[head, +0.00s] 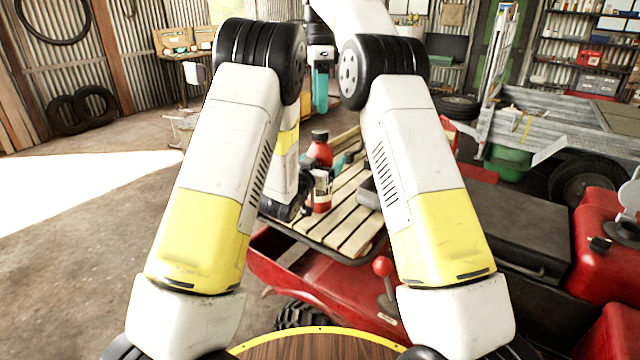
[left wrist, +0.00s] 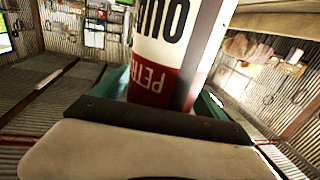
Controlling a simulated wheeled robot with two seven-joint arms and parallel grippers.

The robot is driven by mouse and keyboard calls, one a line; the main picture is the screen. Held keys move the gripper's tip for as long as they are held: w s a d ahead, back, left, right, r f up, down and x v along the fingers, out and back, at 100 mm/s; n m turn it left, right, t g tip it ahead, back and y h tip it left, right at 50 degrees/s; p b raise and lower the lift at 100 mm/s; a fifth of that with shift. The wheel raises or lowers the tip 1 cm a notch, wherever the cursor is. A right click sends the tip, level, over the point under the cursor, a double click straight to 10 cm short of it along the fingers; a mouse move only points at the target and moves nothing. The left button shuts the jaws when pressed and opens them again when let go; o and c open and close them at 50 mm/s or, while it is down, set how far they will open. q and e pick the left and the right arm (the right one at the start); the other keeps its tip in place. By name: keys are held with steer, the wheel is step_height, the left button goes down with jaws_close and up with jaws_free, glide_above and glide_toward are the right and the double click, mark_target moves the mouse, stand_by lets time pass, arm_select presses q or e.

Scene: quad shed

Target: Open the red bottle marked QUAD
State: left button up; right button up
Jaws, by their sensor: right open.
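The red bottle (head: 319,153) with a black cap (head: 319,135) stands upright over the wooden slatted rack in the head view. The left wrist view shows its white and red label (left wrist: 165,60) close up, with part of QUAD and PETR upside down. My left gripper (left wrist: 165,100) has teal fingers on both sides of the bottle and appears shut on it. My right gripper (head: 320,92) points down, open and empty, above and apart from the cap.
The slatted rack (head: 344,232) sits on a red quad bike (head: 318,297) with a red-knobbed lever (head: 382,266). A grey object (head: 369,193) lies on the rack right of the bottle. A metal trailer (head: 560,125) stands at right. Concrete floor at left is clear.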

mark_target(320, 131)
arm_select(q)
jaws_close()
stand_by(0.7)
arm_select(e)
steer(key=shift+f, duration=4)
steer(key=shift+c, duration=0.5)
